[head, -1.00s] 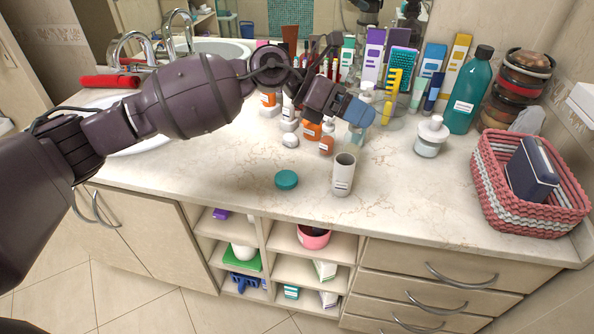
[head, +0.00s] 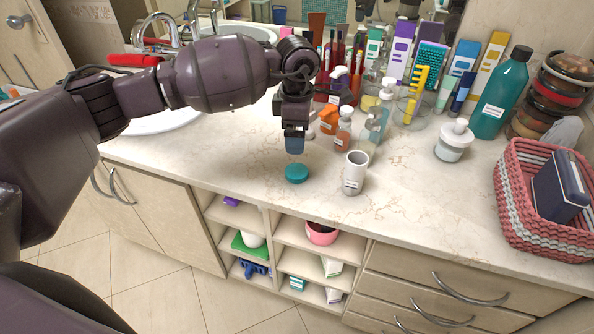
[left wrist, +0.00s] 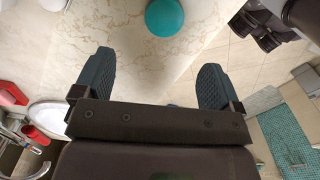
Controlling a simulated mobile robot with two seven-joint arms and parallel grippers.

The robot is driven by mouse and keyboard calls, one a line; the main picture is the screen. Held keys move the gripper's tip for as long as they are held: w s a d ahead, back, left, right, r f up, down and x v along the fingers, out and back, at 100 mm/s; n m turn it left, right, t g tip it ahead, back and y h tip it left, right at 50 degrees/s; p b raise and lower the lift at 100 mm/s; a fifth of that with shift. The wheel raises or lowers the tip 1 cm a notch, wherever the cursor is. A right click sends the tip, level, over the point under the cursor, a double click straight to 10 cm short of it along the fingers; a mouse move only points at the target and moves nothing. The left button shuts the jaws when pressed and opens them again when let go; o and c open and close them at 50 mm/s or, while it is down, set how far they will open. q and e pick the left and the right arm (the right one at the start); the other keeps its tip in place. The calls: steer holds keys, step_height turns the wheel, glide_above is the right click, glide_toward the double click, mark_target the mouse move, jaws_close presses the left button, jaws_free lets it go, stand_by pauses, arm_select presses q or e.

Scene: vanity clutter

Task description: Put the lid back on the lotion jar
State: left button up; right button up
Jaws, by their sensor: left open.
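A round teal lid (head: 296,173) lies flat on the counter near its front edge. It also shows at the top of the left wrist view (left wrist: 165,17). Right of it stands an open-topped pale cylindrical jar (head: 354,175) with a small label, upright; I take it as the lotion jar. My left gripper (head: 295,148) points down just above and behind the lid, apart from it. In the left wrist view its two fingers (left wrist: 155,82) are spread with nothing between them. My right gripper is not identifiable in these frames.
Behind the jar stand an amber bottle (head: 343,130), a clear pump bottle (head: 370,130) and several tubes and boxes. The counter between the jar and basket is clear.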

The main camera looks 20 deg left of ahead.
arm_select(q)
steer(key=shift+f, duration=0.1)
glide_above(296, 171)
steer(key=shift+w+f, duration=0.2)
steer(key=shift+f, duration=1.15)
steer(key=shift+w+f, duration=0.15)
steer(key=shift+f, duration=1.2)
steer(key=f, duration=0.1)
steer(key=f+p, duration=0.1)
steer(key=f, duration=0.2)
steer(key=shift+s+f, duration=0.2)
steer(key=shift+s, duration=0.15)
steer(key=shift+f, duration=0.45)
steer(key=c, duration=1)
